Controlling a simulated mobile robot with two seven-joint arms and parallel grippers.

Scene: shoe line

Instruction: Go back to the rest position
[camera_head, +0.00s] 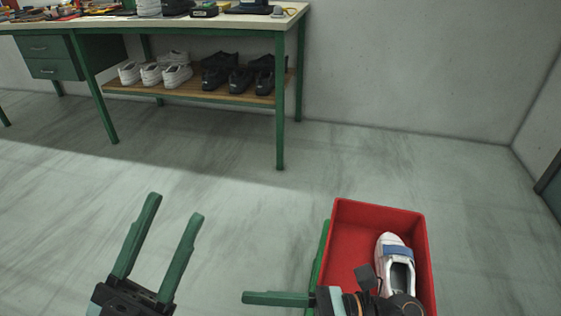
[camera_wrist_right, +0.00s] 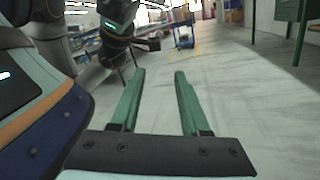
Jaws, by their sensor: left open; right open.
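My left gripper (camera_head: 175,215) is open and empty over the bare floor in the head view, its two green fingers spread apart. My right gripper (camera_head: 280,280) is at the lower middle of the head view, beside the left side of a red crate. One green finger points left there and another points up along the crate's side. In the right wrist view its fingers (camera_wrist_right: 160,75) are apart with nothing between them. A white shoe with a blue strap (camera_head: 391,243) lies in the red crate (camera_head: 427,262), partly hidden by my right arm.
A workbench with green legs (camera_head: 280,120) stands at the back left. Its wooden lower shelf (camera_head: 200,92) holds several white shoes (camera_head: 177,75) and several black shoes (camera_head: 240,79). Various items lie on its top. The floor (camera_head: 240,205) between bench and grippers is clear. A wall closes the right side.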

